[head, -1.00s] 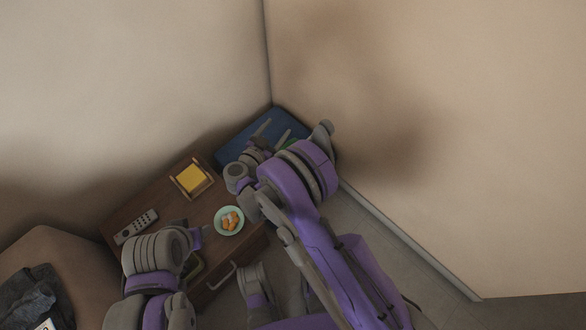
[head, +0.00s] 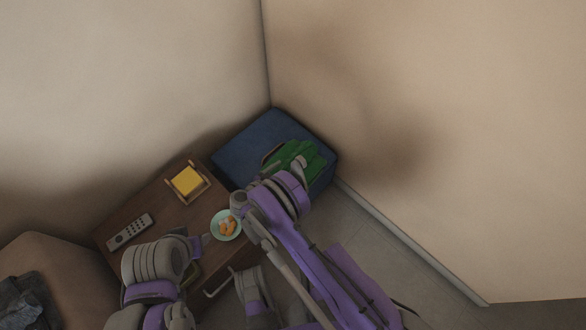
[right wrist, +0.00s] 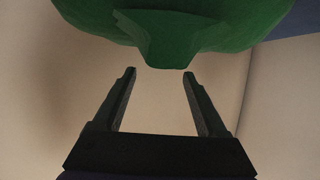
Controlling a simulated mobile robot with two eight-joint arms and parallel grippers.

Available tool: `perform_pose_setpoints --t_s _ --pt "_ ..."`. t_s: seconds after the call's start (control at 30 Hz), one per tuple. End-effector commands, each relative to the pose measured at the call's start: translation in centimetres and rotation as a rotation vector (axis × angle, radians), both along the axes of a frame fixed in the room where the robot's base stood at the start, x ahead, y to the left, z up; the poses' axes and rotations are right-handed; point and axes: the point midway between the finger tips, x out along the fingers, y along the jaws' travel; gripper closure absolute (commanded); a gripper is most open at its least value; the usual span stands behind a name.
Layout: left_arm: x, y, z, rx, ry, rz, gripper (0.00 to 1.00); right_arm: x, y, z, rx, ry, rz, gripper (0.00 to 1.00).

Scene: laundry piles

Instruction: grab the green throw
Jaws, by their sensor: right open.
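The green throw (head: 300,154) lies bunched on the blue ottoman (head: 250,143) in the corner; my right arm covers its near side. In the right wrist view the throw (right wrist: 190,25) hangs across the top, with a fold just beyond the fingertips. My right gripper (right wrist: 160,73) is open, with nothing between its fingers.
A wooden cabinet (head: 150,203) stands left of the ottoman. On it are a remote (head: 130,231), a yellow pad in a holder (head: 187,180) and a bowl (head: 217,232) with orange pieces. Dark cloth (head: 25,305) lies at lower left. Two walls close in behind the ottoman.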

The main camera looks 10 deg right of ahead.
Motion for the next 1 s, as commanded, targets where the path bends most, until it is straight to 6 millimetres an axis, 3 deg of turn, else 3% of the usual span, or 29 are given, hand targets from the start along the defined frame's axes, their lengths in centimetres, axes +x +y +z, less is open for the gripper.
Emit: perform_pose_setpoints --t_s 0.4,0.63,1.0 --pt "0.1 0.0 -0.6 0.0 0.002 0.0 0.5 2.8 -3.4 -1.8 0.001 -0.001 0.0 0.25" --pt "0.1 0.0 -0.6 0.0 0.002 0.0 0.5 3.0 -3.6 -1.9 0.001 -0.001 0.001 0.25" --pt "0.1 0.0 -0.6 0.0 0.002 0.0 0.5 3.0 -3.6 -1.8 0.001 -0.001 0.001 0.92"
